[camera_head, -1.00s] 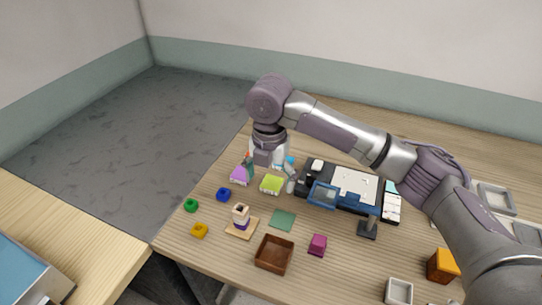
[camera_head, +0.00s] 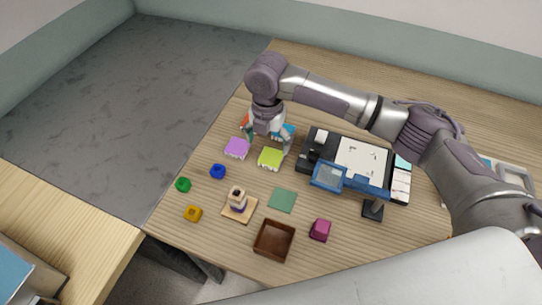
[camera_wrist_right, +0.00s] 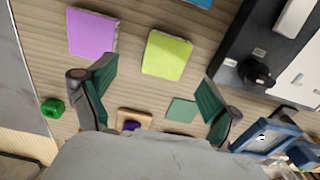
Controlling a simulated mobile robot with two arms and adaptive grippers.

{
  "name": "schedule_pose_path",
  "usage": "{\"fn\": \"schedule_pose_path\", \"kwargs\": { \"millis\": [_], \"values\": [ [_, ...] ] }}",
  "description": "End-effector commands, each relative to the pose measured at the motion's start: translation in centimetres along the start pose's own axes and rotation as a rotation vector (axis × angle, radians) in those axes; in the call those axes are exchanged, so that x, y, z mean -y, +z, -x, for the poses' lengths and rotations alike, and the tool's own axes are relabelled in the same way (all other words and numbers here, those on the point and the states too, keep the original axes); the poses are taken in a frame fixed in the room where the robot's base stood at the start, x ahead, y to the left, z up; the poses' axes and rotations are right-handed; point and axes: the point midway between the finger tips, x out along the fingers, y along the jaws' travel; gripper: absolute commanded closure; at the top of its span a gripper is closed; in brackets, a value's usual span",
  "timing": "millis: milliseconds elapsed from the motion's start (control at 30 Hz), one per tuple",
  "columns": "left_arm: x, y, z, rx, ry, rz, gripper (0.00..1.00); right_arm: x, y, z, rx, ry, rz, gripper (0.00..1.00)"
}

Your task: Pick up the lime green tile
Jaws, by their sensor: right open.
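The lime green tile (camera_head: 270,158) lies on the wooden table, just right of a purple tile (camera_head: 237,148). In the right wrist view the lime tile (camera_wrist_right: 167,54) lies ahead of the gap between the fingers, with the purple tile (camera_wrist_right: 92,33) to its left. My right gripper (camera_head: 269,143) is open and empty, pointing down above the lime tile; its fingers (camera_wrist_right: 157,80) are spread wider than the tile. A finger does not appear to touch the tile. My left gripper is not in view.
A black device with a blue frame (camera_head: 328,177) stands to the right. A green flat square (camera_head: 282,200), a stacked ring piece on a wooden base (camera_head: 240,209) and a brown box (camera_head: 274,241) lie nearer. Blue (camera_head: 218,171) and green (camera_head: 183,185) rings lie left.

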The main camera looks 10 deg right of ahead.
Motion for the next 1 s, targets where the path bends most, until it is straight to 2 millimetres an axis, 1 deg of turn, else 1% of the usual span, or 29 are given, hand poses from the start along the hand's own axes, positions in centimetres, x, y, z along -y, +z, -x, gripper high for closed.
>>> {"fn": "schedule_pose_path", "kwargs": {
  "millis": [33,100,200,300,400,500,667,700,767,1000],
  "values": [
    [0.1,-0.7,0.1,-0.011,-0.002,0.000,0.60,0.1,0.0,-0.3,-0.001,-0.001,0.000,0.10],
    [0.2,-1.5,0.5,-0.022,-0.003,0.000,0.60,0.3,0.0,-0.8,-0.002,-0.003,-0.001,0.10],
    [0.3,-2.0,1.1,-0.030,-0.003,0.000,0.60,0.7,0.1,-2.3,-0.002,-0.004,-0.002,0.10],
    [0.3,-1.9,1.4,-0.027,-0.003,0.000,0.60,0.8,0.2,-3.8,-0.002,-0.002,0.000,0.10],
    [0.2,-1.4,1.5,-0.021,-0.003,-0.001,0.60,0.8,0.2,-4.9,-0.001,-0.002,0.000,0.10],
    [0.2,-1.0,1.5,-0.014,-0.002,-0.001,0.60,0.8,0.2,-5.3,0.001,0.000,0.001,0.10],
    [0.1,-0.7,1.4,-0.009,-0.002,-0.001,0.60,0.8,0.2,-5.3,0.001,0.000,0.001,0.10],
    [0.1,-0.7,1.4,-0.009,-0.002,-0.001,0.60,0.8,0.2,-5.3,0.001,0.000,0.001,0.14],
    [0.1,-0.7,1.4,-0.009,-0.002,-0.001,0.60,0.8,0.2,-5.3,0.001,0.000,0.001,0.24],
    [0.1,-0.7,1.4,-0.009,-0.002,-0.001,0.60,0.8,0.2,-5.3,0.000,0.000,0.001,0.64]
  ]
}}
